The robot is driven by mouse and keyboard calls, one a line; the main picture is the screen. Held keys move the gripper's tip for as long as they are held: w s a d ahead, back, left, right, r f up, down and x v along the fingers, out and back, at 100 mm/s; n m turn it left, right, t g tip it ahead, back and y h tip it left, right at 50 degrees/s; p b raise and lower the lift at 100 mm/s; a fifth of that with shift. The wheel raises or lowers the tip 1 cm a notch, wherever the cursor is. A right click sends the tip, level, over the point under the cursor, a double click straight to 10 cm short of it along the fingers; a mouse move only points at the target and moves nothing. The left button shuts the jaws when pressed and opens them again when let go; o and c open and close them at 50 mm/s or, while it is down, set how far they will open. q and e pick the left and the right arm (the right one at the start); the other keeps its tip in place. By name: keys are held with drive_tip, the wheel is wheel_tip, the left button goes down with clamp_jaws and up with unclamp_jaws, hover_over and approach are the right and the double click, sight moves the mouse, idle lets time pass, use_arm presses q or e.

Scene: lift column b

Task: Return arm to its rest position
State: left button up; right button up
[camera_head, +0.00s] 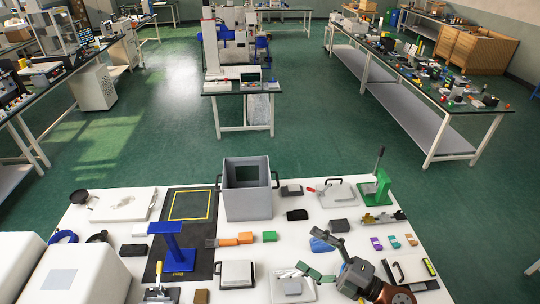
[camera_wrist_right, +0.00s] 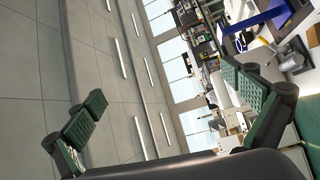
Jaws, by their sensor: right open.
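My right arm (camera_head: 367,281) comes in at the bottom right of the head view, over the front right of the white table (camera_head: 205,206). Its right gripper (camera_head: 310,256) has two green fingers spread apart and pointing left, with nothing between them. The right wrist view also shows the right gripper (camera_wrist_right: 165,88) open and empty, against ceiling panels and windows. My left arm and left gripper are not in view.
A grey open box (camera_head: 247,202) stands at the table's back middle. A blue stand (camera_head: 178,250) is on a black mat (camera_head: 204,252). A green press (camera_head: 377,187) stands at the back right. Small blocks lie near the arm.

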drive_tip(key=w+d+r+m+t+h, duration=0.1)
drive_tip(key=w+d+m+t+h, duration=0.2)
drive_tip(key=d+m+t+h, duration=0.35)
drive_tip(key=w+d+m+t+h, duration=0.3)
drive_tip(key=d+m+h, duration=0.1)
drive_tip(key=d+m, duration=0.45)
drive_tip(key=s+d+f+m+g+h, duration=0.3)
drive_tip(key=d+f+m+h, duration=0.2)
drive_tip(key=d+f, duration=0.3)
drive_tip(key=s+d+f+m+g+h, duration=0.35)
drive_tip(key=d+f+m, duration=0.2)
drive_tip(key=f, duration=0.45)
drive_tip(key=s+a+f+m+g+y, duration=0.25)
drive_tip(key=s+f+g, duration=0.75)
drive_tip(key=s+f, duration=0.95)
wheel_tip(320, 180, down, 28)
drive_tip(key=s+a+n+g, duration=0.2)
drive_tip(key=s, duration=0.1)
drive_tip(key=s+f, duration=1.7)
drive_tip(key=s, duration=0.2)
drive_tip(key=shift+f+g, duration=0.4)
